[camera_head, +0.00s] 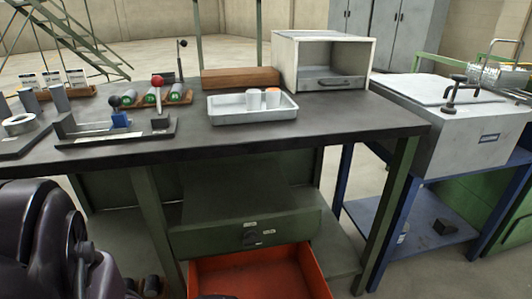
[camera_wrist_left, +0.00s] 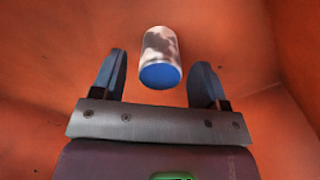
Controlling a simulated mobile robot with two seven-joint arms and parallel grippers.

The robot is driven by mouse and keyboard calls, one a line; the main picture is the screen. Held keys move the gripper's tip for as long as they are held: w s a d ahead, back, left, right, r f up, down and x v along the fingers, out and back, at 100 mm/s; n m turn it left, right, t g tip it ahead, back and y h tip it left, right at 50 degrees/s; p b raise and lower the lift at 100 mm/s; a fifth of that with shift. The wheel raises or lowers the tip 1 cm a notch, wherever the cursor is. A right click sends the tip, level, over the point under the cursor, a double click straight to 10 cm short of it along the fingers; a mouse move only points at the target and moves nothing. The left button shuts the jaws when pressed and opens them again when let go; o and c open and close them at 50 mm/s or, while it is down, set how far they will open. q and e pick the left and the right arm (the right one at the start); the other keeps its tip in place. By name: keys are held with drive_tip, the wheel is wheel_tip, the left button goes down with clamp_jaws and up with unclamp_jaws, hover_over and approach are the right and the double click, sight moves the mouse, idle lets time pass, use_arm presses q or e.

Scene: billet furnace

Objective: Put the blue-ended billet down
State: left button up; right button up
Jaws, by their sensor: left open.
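The blue-ended billet (camera_wrist_left: 160,58) is a short pale cylinder with dark blotches and a blue end face turned toward the wrist camera. It is inside the orange drawer (camera_wrist_left: 50,60), beyond and between the spread fingers of my left gripper (camera_wrist_left: 160,62). The gripper is open, and a gap shows on each side of the billet. In the head view the open orange drawer (camera_head: 262,272) is under the dark bench, and the billet is not visible there. My right gripper is in neither view.
On the dark bench (camera_head: 340,115) stand a white tray (camera_head: 225,117) with two small cylinders, a box furnace (camera_head: 320,62), a fixture with levers (camera_head: 120,128) and racks of cylinders (camera_head: 165,97). A grey-topped blue-legged stand (camera_head: 465,130) is at the right.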

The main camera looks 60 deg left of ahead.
use_arm(q)
drive_tip(key=shift+w+r+p, duration=0.1)
drive_tip(key=shift+r+p, duration=0.25)
drive_tip(key=shift+r, duration=0.25)
wheel_tip(320, 180, up, 12)
drive_tip(key=p, duration=0.5)
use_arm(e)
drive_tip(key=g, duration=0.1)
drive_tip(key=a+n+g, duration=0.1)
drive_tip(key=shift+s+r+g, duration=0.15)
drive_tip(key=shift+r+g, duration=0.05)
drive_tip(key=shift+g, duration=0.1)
